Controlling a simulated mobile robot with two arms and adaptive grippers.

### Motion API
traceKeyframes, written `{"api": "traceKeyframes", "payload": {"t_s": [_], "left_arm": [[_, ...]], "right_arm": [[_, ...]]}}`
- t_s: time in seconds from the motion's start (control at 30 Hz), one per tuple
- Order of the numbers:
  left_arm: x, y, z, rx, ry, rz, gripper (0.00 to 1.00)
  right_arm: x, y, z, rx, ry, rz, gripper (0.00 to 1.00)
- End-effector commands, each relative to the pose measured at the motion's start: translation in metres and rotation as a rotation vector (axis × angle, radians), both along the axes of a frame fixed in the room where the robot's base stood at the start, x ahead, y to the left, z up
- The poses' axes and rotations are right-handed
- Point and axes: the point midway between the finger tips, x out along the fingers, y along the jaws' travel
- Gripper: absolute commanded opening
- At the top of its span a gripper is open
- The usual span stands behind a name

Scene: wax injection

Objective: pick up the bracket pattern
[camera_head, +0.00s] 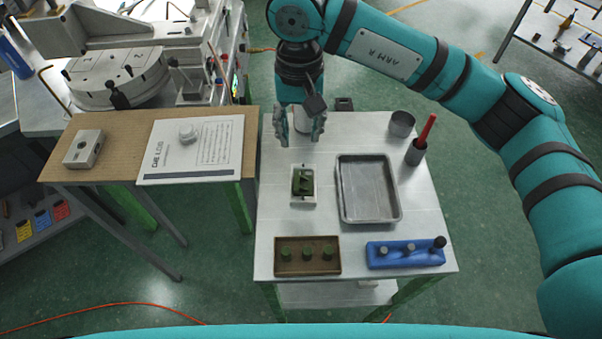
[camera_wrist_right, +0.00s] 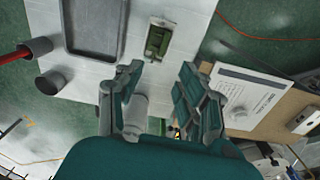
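The bracket pattern (camera_head: 303,181) is a dark green piece lying in a small pale mold half (camera_head: 304,200) on the white table. In the right wrist view the green bracket pattern (camera_wrist_right: 155,40) shows ahead of the fingers in its mold. My right gripper (camera_head: 300,137) is open and empty, above the back of the table, behind the mold and apart from it. Its spread fingers also show in the right wrist view (camera_wrist_right: 161,78). My left gripper is in neither view.
A grey metal tray (camera_head: 347,204) lies right of the mold. A brown block (camera_head: 307,269) with green pegs and a blue rack (camera_head: 405,262) stand in front. A grey cup (camera_head: 402,124) and a holder with a red tool (camera_head: 416,153) stand back right. A pale cylinder (camera_wrist_right: 137,112) is near the fingers.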

Motion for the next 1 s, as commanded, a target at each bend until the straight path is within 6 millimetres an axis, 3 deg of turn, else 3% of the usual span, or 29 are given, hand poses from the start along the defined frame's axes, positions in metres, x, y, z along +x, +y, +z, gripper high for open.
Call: {"api": "traceKeyframes", "payload": {"t_s": [0.4,0.6,0.73,0.83,1.0], "left_arm": [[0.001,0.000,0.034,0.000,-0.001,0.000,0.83],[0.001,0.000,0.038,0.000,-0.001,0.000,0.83],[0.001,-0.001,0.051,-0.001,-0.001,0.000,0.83],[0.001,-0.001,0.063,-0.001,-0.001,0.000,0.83],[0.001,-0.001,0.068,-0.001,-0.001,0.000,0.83]], "right_arm": [[-0.001,0.000,-0.084,0.003,0.008,-0.007,0.38],[0.000,0.001,-0.100,0.004,0.005,-0.006,0.38],[0.000,0.004,-0.110,0.003,0.010,-0.007,0.38],[0.000,0.008,-0.125,0.003,0.011,-0.008,0.38],[0.002,0.008,-0.148,0.004,0.008,-0.007,0.38]]}}
